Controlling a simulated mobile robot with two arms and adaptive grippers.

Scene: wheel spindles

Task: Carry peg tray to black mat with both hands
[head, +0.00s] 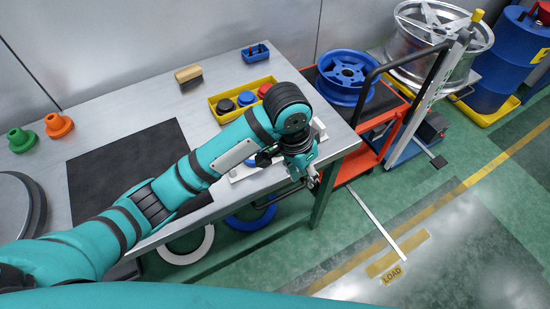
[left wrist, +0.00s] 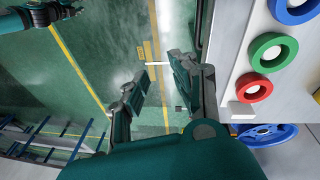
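The white peg tray (head: 319,128) lies at the right end of the table, largely hidden behind my left arm. In the left wrist view the tray (left wrist: 238,50) carries a blue ring (left wrist: 292,10), a green ring (left wrist: 272,52) and a red ring (left wrist: 254,88). My left gripper (head: 313,181) is off the table's front right corner, beside the tray and apart from it. Its fingers (left wrist: 157,75) are spread with nothing between them. The black mat (head: 120,170) lies flat and bare on the left half. A dark teal part of mine, perhaps the right gripper (left wrist: 45,14), shows at the wrist view's top left.
A yellow bin (head: 221,117) with several coloured parts stands behind the tray. A brush (head: 189,77) and a blue block (head: 255,53) are at the back. Green (head: 21,139) and orange (head: 58,125) parts sit at left. An orange cart (head: 350,168) stands close right.

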